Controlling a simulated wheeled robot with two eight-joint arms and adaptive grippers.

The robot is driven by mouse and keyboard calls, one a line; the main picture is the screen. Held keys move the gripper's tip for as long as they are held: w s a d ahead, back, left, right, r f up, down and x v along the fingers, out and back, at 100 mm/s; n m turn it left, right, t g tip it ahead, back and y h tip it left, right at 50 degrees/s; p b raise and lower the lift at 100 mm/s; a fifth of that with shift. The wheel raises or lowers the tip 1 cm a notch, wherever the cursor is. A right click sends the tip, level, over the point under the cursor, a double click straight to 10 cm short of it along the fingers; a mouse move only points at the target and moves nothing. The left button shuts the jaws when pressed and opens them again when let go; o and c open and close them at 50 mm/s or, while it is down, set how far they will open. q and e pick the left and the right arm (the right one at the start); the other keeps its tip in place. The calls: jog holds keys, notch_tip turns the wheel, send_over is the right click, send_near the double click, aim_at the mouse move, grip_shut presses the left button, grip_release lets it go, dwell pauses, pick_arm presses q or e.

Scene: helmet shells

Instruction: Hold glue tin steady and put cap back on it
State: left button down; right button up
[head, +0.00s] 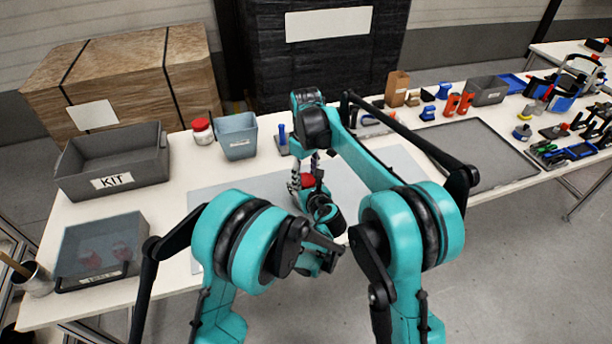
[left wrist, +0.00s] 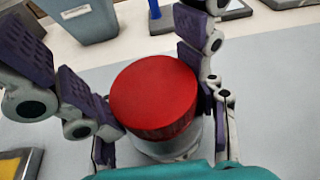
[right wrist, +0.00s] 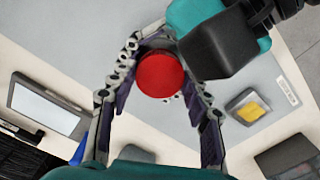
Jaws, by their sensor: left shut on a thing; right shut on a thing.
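The red cap (left wrist: 155,95) is at the top of the pale glue tin (left wrist: 178,147) in the left wrist view; I cannot tell whether it is fully seated. My left gripper (left wrist: 150,112) has its purple-padded fingers on both sides of the tin and is shut on it. The cap also shows in the head view (head: 308,181) and from above in the right wrist view (right wrist: 160,75). My right gripper (right wrist: 163,82) comes down from above with a finger on either side of the cap and is shut on it. The tin is mostly hidden in the head view.
A grey KIT box (head: 110,183), a lidded bin (head: 100,250), a red-lidded jar (head: 203,132) and a blue-grey bin (head: 237,136) stand to the left. A black-edged tray (head: 480,155) and several tools lie right. The pale mat (head: 390,160) around the tin is mostly clear.

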jog(key=o, duration=0.7)
jog(key=shift+r, duration=0.1)
jog(key=shift+r, duration=2.2)
jog(key=shift+c, duration=0.6)
notch_tip(320, 180, up, 3)
jog(key=m, duration=0.5)
jog(key=shift+r+m, duration=0.2)
jog(key=shift+m, duration=0.1)
jog(key=shift+f, duration=0.15)
